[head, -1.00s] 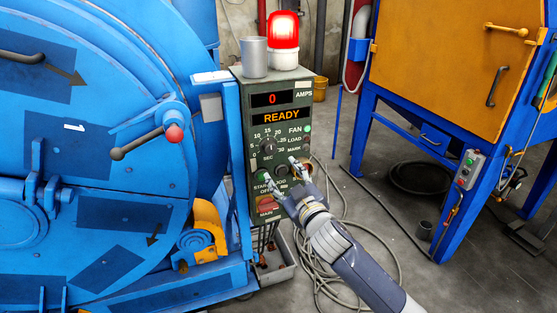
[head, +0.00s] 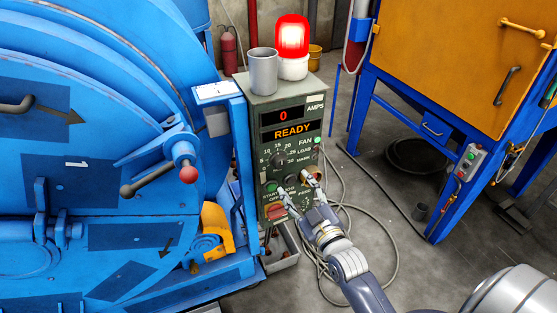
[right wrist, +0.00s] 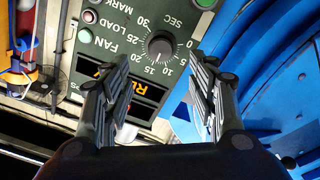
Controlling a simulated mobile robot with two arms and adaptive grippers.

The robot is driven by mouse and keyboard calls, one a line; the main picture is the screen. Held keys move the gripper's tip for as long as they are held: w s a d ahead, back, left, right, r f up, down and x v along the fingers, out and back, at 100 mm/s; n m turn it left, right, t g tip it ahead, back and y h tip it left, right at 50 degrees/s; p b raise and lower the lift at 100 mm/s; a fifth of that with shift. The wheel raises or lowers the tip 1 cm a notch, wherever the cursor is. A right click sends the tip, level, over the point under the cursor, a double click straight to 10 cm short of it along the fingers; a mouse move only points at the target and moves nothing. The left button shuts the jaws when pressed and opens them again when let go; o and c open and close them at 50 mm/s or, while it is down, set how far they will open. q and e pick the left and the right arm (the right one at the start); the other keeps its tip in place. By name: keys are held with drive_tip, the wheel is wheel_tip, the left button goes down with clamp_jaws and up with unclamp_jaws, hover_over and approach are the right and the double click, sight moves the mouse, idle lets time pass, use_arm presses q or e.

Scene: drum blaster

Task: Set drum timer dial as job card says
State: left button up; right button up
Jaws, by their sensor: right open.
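The timer dial (head: 278,160) is a round dark knob on the green control box (head: 247,150), with a printed scale from 0 to 30 SEC. In the right wrist view the dial (right wrist: 160,46) appears upside down; its light mark seems to point between 10 and 15, but this is hard to tell. My right gripper (head: 296,184) is open and empty in front of the panel, below the dial in the head view. In the wrist view its fingers (right wrist: 163,88) stand apart, with the dial ahead between them. A white card (head: 217,91) stands left of the box; its text is unreadable.
The display (head: 292,131) reads READY. A red lit beacon (head: 292,37) and a grey cup (head: 262,71) stand on the box. The blue drum machine (head: 100,190) with a red-knobbed lever (head: 188,174) is close on the left. A cable (head: 345,260) lies on the floor.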

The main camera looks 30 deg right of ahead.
sight(282, 165)
drive_tip(key=w, duration=1)
drive_tip(key=shift+w+d, duration=0.15)
drive_tip(key=shift+d, duration=0.1)
drive_tip(key=c, duration=1.1)
